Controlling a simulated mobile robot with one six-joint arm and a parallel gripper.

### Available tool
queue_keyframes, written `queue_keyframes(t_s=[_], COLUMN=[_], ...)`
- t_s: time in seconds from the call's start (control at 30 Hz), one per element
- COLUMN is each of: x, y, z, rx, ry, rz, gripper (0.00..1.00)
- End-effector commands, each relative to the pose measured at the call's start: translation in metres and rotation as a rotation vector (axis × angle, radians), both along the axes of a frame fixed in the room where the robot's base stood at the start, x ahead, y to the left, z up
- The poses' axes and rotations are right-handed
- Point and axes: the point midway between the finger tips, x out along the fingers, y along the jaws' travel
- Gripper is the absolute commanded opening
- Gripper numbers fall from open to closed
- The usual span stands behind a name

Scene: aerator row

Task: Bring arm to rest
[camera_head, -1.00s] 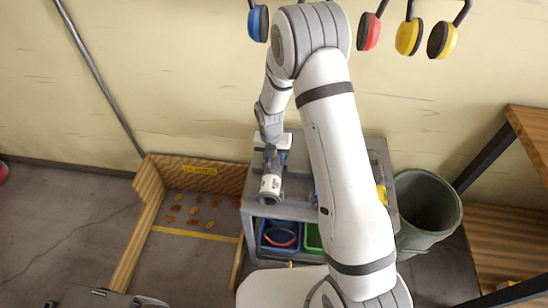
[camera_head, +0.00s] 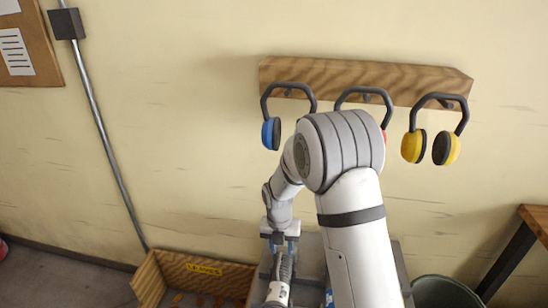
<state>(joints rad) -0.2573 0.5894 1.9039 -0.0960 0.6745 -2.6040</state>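My arm reaches up from the bottom of the view and bends at a large joint in front of the wall. My gripper (camera_head: 279,256) hangs below the bend and points down over the grey bench. A grey and white cylindrical thing (camera_head: 277,291) is directly below the gripper, at the bottom edge. I cannot tell whether the fingers are shut on it or only near it.
Blue, red and yellow ear defenders (camera_head: 457,148) hang from a wooden rack (camera_head: 420,82) behind my arm. A grey bench (camera_head: 312,247), a wooden leaf box (camera_head: 215,270) and a dark bin (camera_head: 445,292) stand below. A wooden table (camera_head: 536,216) is at the right.

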Motion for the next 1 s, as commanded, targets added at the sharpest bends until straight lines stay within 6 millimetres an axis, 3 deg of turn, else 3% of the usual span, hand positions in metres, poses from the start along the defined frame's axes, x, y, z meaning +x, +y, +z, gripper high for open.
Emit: queue_keyframes(t_s=[0.17, 0.37, 0.7, 1.0], x=[-0.009, -0.041, -0.121, -0.202], y=[-0.012, -0.040, -0.082, -0.108], z=[0.031, 0.094, 0.175, 0.211], rx=[0.009, 0.043, 0.144, 0.271], ry=[-0.035, -0.100, -0.178, -0.180], rz=[-0.200, -0.717, -1.649, -2.448], gripper=[0.35, 0.35, 0.35, 0.35])
